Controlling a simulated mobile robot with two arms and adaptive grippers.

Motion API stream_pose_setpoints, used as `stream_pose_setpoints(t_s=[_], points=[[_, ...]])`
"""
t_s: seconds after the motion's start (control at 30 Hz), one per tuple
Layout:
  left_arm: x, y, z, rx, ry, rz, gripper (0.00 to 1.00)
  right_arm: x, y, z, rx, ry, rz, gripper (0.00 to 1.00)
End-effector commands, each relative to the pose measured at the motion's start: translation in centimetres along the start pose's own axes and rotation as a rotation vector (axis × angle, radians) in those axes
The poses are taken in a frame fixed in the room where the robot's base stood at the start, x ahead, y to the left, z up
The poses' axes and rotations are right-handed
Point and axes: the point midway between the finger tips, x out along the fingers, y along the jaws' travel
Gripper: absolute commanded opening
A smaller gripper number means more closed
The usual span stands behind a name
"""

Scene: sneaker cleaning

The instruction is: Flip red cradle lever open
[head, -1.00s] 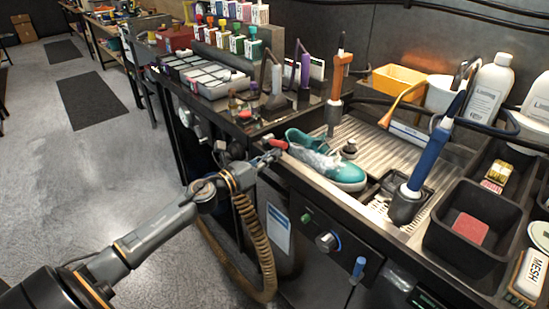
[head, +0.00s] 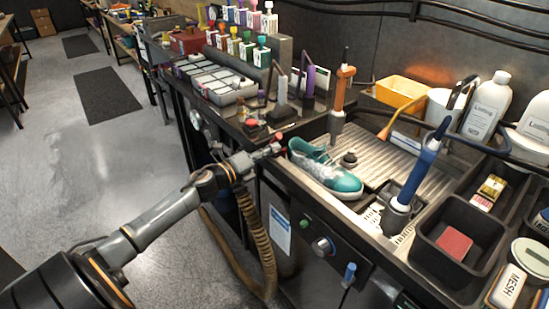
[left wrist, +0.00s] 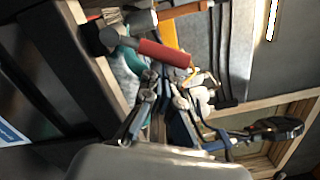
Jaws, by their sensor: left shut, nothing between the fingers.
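The red lever (head: 279,136) shows as a small red tip at the left rim of the sink, beside the teal sneaker (head: 345,182). In the left wrist view the red lever (left wrist: 163,53) is a long red handle on a grey pivot, slanting across in front of my fingers. My left gripper (head: 274,150) is shut and empty, just below the red tip in the head view. It also shows in the left wrist view (left wrist: 160,92). I cannot tell whether it touches the lever. The sneaker lies in the ribbed sink. My right gripper is not in view.
An orange-handled tool (head: 341,95) and a blue-handled tool (head: 424,165) stand upright around the sink. A black bin (head: 462,218) with a red sponge is at the right. Bottles and a yellow tub (head: 400,91) stand behind.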

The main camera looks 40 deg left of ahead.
Motion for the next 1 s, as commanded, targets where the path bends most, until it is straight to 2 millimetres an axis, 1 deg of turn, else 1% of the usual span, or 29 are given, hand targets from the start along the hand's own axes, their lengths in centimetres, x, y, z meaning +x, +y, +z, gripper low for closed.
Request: stream_pose_setpoints(t_s=[0.03,0.2,0.4,0.7,1.0], points=[[0.0,-0.6,0.7,-0.046,-0.001,0.003,0.00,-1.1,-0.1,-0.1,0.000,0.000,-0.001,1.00],[0.1,-0.8,1.7,-0.203,-0.001,0.010,0.00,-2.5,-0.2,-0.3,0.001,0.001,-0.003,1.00],[0.1,-0.8,2.7,-0.364,-0.001,0.018,0.00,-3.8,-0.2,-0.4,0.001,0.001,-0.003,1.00],[0.2,-0.5,3.6,-0.530,0.000,0.025,0.00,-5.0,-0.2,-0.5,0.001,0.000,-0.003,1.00],[0.2,-0.3,4.0,-0.591,0.000,0.028,0.00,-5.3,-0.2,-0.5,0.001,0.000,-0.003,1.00]])
